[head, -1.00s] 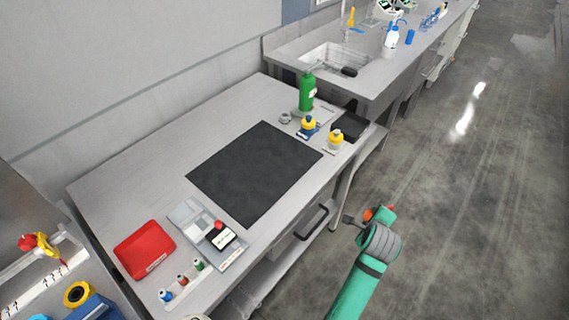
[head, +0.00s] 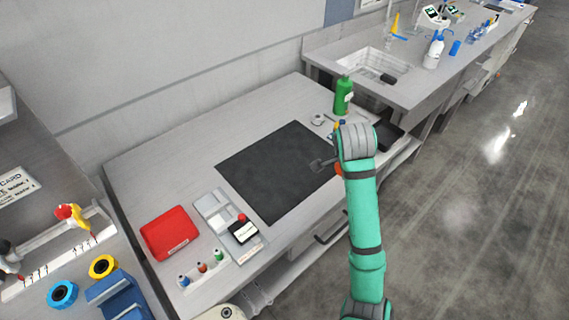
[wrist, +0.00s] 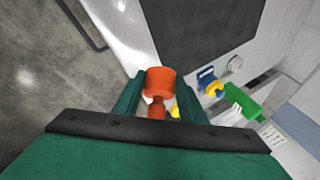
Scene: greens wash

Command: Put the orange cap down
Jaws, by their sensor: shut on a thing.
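The orange cap (wrist: 160,84) is held between the two teal fingers of my gripper (wrist: 158,95) in the wrist view. My gripper is shut on it. In that view the cap appears over the bench's front edge, with the dark mat (wrist: 200,30) beyond it. In the head view my arm reaches up over the right part of the bench, and the dark mat (head: 272,175) lies to its left. A small orange patch (head: 338,169) shows beside my wrist there, and I cannot tell whether it is the cap. My fingers are not clear there.
A green bottle (head: 343,95) stands at the bench's back right, near a black tray (head: 388,137). My arm partly hides things there. A red box (head: 169,233), a scale (head: 228,222) and small vials (head: 202,267) stand at left. The mat looks clear.

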